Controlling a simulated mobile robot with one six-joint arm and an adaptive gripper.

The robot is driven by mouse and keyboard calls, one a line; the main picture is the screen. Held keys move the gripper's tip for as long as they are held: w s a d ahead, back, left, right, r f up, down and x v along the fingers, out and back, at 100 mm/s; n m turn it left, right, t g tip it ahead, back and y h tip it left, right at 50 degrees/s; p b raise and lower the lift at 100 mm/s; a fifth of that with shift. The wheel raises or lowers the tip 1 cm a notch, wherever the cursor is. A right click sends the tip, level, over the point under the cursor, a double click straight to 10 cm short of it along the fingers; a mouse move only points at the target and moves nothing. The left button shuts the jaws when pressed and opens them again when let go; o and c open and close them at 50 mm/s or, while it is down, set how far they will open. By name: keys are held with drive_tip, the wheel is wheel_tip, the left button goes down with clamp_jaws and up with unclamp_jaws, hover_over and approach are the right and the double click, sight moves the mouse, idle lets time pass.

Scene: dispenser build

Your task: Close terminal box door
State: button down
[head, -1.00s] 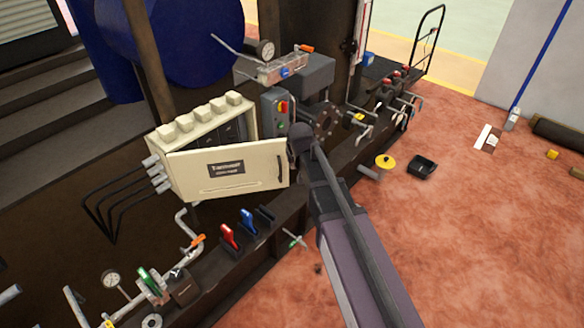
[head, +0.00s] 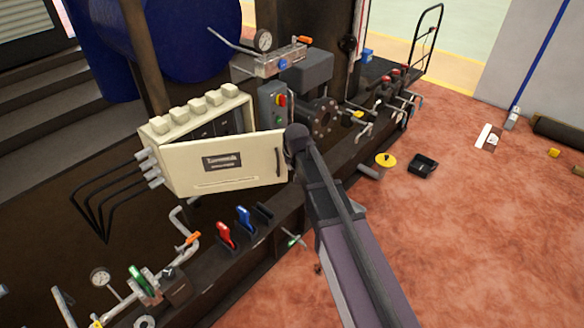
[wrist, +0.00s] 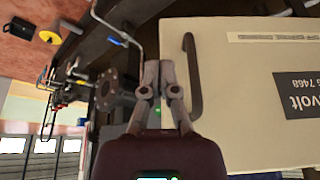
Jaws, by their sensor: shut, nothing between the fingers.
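The cream terminal box (head: 240,118) is mounted on the dark skid with its door (head: 225,180) partly open. The inside shows dark above the door's top edge. The door has a black label and a dark handle (head: 279,163) near its right edge. In the wrist view the door (wrist: 250,125) fills the right side, and its dark handle (wrist: 192,75) is just right of my fingers. My gripper (wrist: 161,68) is shut and empty by the door's free edge. In the head view my arm hides the fingertips, so contact with the door cannot be told.
A grey switch box (head: 273,105) with red and green buttons stands behind the door's right edge. Red (head: 226,234) and blue (head: 246,217) levers sit below the box on the skid rail. Open red floor lies to the right, with a black tray (head: 423,165).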

drive_tip(key=w+a+f+b, duration=0.1)
drive_tip(key=w+f+b, duration=0.1)
drive_tip(key=w, duration=0.3)
drive_tip(key=shift+a+f, duration=0.25)
drive_tip(key=shift+f, duration=0.25)
drive_tip(key=shift+w, duration=0.1)
